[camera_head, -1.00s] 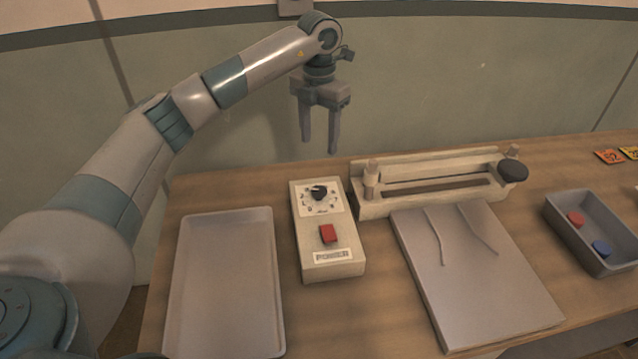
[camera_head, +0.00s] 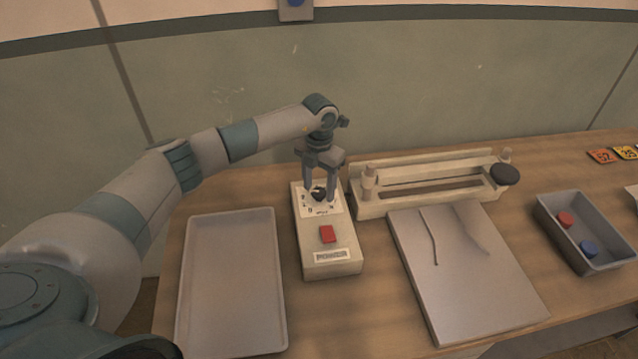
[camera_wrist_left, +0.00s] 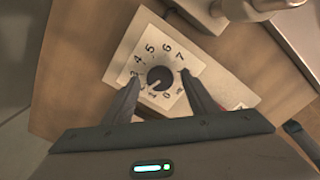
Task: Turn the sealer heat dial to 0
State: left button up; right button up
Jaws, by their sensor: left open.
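The sealer heat dial (camera_head: 319,193) is a round black knob on a white numbered plate at the far end of the beige control box (camera_head: 330,265). My left gripper (camera_head: 320,198) is open, pointing down over the dial, with one finger on each side. In the left wrist view the dial (camera_wrist_left: 160,77) sits between the open fingertips (camera_wrist_left: 160,78). Its pale pointer mark faces the lower left, near the 1; the exact setting is hard to read. I cannot tell whether the fingers touch the knob. My right gripper is not in view.
A red switch (camera_head: 327,234) is on the box. An empty grey tray (camera_head: 232,290) lies to its left. A grey bin (camera_head: 575,240) holds a red and a blue piece.

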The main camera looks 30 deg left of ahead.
pick_arm(q)
jog(key=shift+f, duration=0.2)
jog(key=c, duration=1.1)
jog(key=shift+o, duration=0.2)
